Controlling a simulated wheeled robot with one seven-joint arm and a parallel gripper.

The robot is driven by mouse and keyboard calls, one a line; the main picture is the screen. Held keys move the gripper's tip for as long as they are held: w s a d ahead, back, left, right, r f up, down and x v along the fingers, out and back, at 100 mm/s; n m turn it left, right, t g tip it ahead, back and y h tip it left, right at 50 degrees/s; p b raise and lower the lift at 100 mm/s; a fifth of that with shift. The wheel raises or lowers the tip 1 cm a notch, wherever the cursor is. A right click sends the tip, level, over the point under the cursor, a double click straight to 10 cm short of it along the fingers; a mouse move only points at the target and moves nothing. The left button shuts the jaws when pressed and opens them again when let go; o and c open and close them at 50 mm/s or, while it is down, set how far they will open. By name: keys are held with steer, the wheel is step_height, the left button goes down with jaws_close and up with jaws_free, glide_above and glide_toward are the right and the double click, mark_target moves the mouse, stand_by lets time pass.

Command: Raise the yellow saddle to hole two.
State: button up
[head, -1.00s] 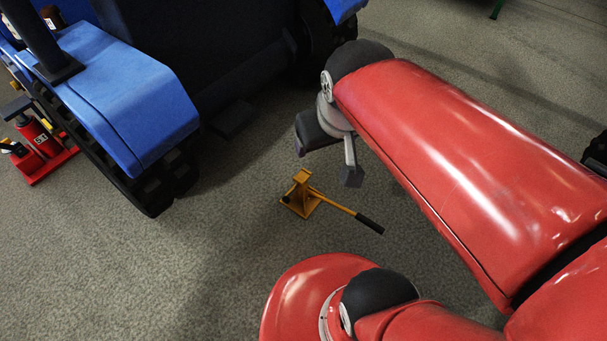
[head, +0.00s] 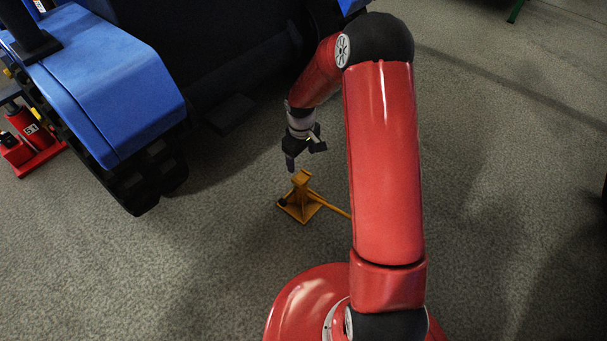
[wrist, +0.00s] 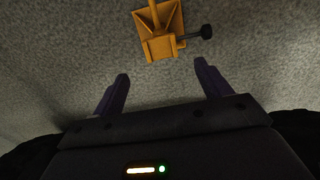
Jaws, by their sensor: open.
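The yellow jack stand with its saddle on top (head: 301,178) stands upright on the carpet near the middle of the head view. Its yellow handle (head: 336,210) runs down to the right and passes behind my arm, which hides its end. My gripper (head: 304,160) is open and empty, just above and behind the stand, apart from it. In the wrist view the stand's saddle (wrist: 160,47) shows ahead of my two spread fingers (wrist: 160,88), with a dark knob (wrist: 206,31) at its side. I cannot make out the holes.
A blue tracked vehicle (head: 105,80) fills the upper left, its dark track low to the floor. Red bottle jacks (head: 28,128) stand at the far left. The carpet left of and below the stand is clear.

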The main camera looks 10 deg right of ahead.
mark_target(302, 178)
step_height(302, 178, down, 9)
steer(key=shift+w+f+b, duration=0.1)
steer(key=shift+b, duration=0.7)
steer(key=shift+c, duration=0.2)
steer(key=c, duration=1.4)
steer(key=shift+o, duration=0.2)
step_height(302, 178, up, 4)
steer(key=shift+p, duration=1.15)
steer(key=shift+f, duration=0.15)
steer(key=o, duration=1.4)
